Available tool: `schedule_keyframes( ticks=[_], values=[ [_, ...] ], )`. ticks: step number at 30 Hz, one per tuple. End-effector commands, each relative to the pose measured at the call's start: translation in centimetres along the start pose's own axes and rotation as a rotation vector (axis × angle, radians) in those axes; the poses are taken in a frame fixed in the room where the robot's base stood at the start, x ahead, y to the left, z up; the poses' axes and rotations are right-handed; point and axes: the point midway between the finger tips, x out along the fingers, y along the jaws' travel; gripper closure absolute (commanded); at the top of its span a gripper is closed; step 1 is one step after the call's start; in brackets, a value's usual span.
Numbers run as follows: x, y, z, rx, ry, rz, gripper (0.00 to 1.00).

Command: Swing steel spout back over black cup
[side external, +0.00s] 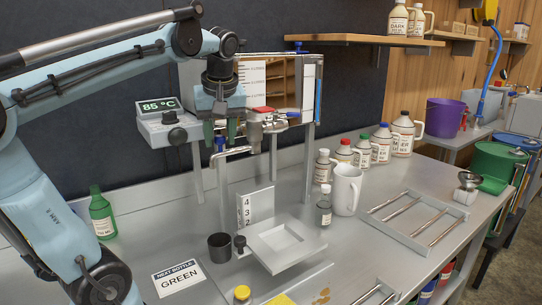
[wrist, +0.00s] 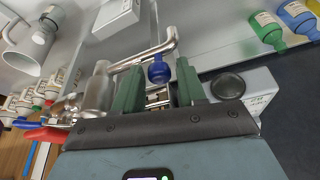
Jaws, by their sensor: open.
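The steel spout (side external: 234,151) is a bent pipe on the valve fitting, reaching left with its end turned down; it also crosses the wrist view (wrist: 146,54). A blue knob (side external: 220,144) is by the spout and shows between and just beyond my fingertips in the wrist view (wrist: 158,70). My gripper (side external: 220,131) has green fingers, open, with nothing clearly held; the wrist view shows both fingers apart (wrist: 159,88). The black cup (side external: 219,246) stands upright on the bench well below the spout. I cannot tell whether the spout lines up over it. The wrist view does not show the cup.
A white square tray (side external: 250,238) is right of the cup. A control box reading 85 °C (side external: 160,126) is left of my gripper. A red handle (side external: 264,109) is close on the right. A green bottle (side external: 102,214) stands at left; a white mug (side external: 346,189) stands right.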

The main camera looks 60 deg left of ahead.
Motion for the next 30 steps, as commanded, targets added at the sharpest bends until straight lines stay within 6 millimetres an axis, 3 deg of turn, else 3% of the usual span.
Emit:
schedule_keyframes(
  ticks=[7,30],
  values=[
    [-0.3,0.0,0.0,0.001,0.0,0.001,0.6],
    [-5.0,0.0,0.0,0.001,0.0,0.0,0.6]
  ],
)
